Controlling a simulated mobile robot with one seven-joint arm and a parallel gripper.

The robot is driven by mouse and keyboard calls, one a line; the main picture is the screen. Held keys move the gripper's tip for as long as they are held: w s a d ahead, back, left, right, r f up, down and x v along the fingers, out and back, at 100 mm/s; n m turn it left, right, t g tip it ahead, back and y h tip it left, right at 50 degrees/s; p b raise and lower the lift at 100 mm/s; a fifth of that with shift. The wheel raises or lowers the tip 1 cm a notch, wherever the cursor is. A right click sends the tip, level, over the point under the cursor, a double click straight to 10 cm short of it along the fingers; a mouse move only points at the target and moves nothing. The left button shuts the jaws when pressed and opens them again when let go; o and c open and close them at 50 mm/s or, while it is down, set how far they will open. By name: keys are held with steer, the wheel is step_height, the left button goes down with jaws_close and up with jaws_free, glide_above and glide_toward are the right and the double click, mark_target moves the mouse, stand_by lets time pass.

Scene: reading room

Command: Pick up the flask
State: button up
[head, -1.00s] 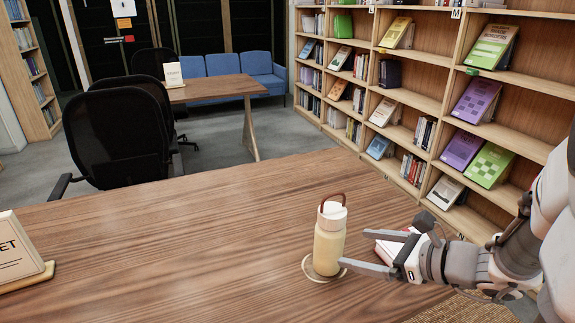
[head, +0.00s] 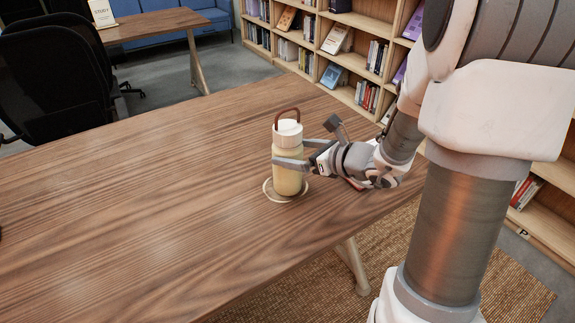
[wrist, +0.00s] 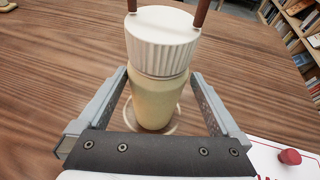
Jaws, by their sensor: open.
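The flask (head: 288,176) is pale yellow with a white ribbed lid and a brown loop handle. It stands upright on a round coaster (head: 270,192) on the wooden table. My gripper (head: 293,155) reaches it from the right, with one finger in front of its body. In the wrist view the flask (wrist: 158,100) stands between the two open fingers of my gripper (wrist: 163,90), one on each side. A gap shows between the flask and the right finger. Whether the left finger touches it I cannot tell.
A white and red object with a red knob (wrist: 289,157) lies on the table just right of my gripper. The wooden table (head: 130,200) is clear to the left. Bookshelves (head: 360,50) stand behind, and a black chair (head: 60,75) is at the far left.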

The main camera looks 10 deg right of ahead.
steer(key=x, duration=0.1)
steer(key=b+x, duration=0.1)
steer(key=x, duration=0.3)
steer(key=shift+w+a+r+b, duration=0.1)
steer(key=shift+a+r+b, duration=0.15)
steer(key=shift+r+b, duration=0.1)
steer(key=c, duration=1.3)
steer(key=shift+c, duration=0.5)
steer(key=shift+r, duration=0.15)
